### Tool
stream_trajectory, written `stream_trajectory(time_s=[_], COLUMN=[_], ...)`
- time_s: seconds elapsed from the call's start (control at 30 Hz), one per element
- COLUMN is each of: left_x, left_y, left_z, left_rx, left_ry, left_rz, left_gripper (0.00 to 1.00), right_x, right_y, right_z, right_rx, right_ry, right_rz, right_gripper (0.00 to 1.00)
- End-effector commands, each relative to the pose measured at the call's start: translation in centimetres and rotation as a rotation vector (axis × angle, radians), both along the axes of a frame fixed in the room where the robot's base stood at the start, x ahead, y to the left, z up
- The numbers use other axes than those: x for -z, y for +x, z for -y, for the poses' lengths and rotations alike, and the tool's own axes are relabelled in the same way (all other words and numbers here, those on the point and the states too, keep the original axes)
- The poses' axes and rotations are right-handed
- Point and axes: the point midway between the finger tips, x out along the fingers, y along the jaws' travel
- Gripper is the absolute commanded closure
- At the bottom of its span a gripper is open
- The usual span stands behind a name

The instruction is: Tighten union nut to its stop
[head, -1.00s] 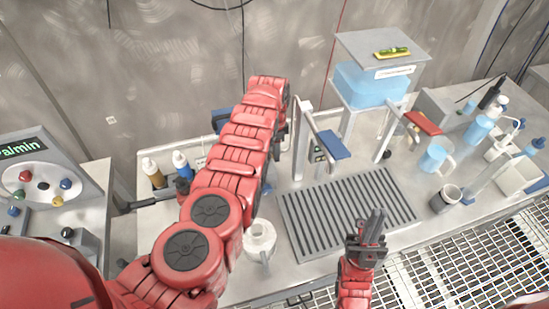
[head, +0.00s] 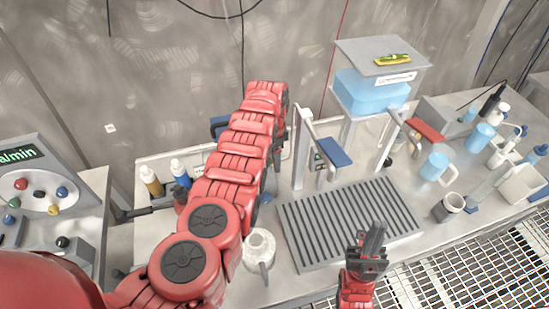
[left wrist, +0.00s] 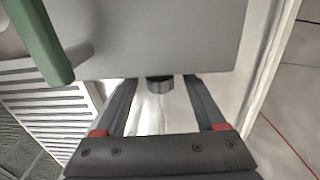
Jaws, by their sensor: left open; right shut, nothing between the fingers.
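In the left wrist view, a dark faceted nut (left wrist: 160,84) shows below the edge of a grey housing (left wrist: 165,35), on a pale vertical piece. It appears to be the union nut. My left gripper (left wrist: 159,92) is open, with one finger on each side of the nut in the picture; I cannot tell whether either touches it. In the head view my red left arm hides the nut and most of that gripper. My right gripper (head: 373,240) is shut and empty, above the front edge of the slotted drip tray (head: 290,232).
A green bar (left wrist: 40,40) stands close at the left wrist view's upper left. In the head view, a white jug (head: 259,248) is beside my left arm.

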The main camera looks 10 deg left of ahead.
Motion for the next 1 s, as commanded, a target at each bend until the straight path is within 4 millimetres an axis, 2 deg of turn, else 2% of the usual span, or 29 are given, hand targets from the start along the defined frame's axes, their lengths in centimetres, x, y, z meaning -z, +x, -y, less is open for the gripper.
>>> stream_trajectory(time_s=[0.17,0.63,0.8,1.0], left_x=[-2.9,-14.6,-16.3,-17.1], left_y=[0.2,0.7,0.7,0.7], left_z=[0.2,-0.2,-0.2,-0.3], left_rx=[0.003,0.001,0.001,0.000], left_ry=[-0.001,-0.002,-0.003,0.000], left_rz=[0.005,0.003,-0.001,0.000], left_gripper=[0.28,0.28,0.28,0.28], right_x=[-0.5,2.9,3.0,3.1], right_y=[0.0,0.0,0.0,0.0], right_z=[0.0,0.0,0.0,0.0], right_rx=[0.000,0.000,0.000,0.000], right_ry=[0.000,0.000,0.000,0.000], right_rz=[0.000,0.000,0.000,0.000], right_gripper=[1.00,1.00,1.00,1.00])
